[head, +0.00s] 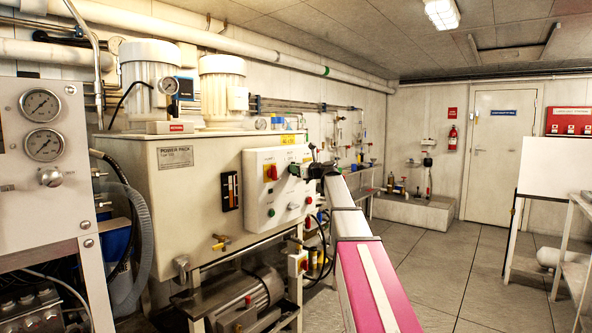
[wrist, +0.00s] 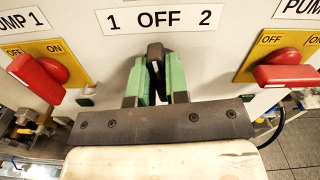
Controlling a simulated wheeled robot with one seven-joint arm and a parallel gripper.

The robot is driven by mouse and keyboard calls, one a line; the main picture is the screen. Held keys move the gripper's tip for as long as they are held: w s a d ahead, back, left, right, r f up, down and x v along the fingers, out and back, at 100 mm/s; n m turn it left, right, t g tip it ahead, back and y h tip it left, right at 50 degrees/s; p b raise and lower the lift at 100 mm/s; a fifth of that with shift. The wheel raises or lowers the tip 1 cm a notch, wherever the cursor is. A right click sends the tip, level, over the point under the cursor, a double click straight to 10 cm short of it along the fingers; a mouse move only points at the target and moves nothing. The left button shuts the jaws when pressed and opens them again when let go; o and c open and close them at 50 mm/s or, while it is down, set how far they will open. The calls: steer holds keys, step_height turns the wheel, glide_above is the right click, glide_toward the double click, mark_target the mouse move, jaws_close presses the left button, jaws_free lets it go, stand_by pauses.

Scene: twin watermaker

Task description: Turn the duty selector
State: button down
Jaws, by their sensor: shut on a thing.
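The duty selector (wrist: 154,50) is a black knob under a white label (wrist: 160,19) reading "1 OFF 2" in the wrist view. Its handle stands roughly upright below the word OFF. My gripper (wrist: 156,80) has green fingers, one on each side of the knob, and is shut on it. In the head view my gripper (head: 312,170) reaches the front of the white control box (head: 262,203). The selector is hidden there behind my gripper and arm.
A red switch on a yellow plate sits left of the selector (wrist: 36,78) and another sits right (wrist: 285,75), both close to my fingers. The power pack tank (head: 180,190) stands left of the box. Open tiled floor (head: 440,270) lies to the right.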

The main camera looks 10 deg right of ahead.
steer(key=n, duration=0.4)
steer(key=shift+s+a, duration=0.1)
steer(key=shift+f+n, duration=0.1)
steer(key=shift+n, duration=1.6)
steer(key=shift+s, duration=0.1)
steer(key=c, duration=1.1)
jaws_free()
steer(key=shift+a, duration=0.1)
steer(key=v, duration=1)
steer(key=shift+s+d, duration=0.3)
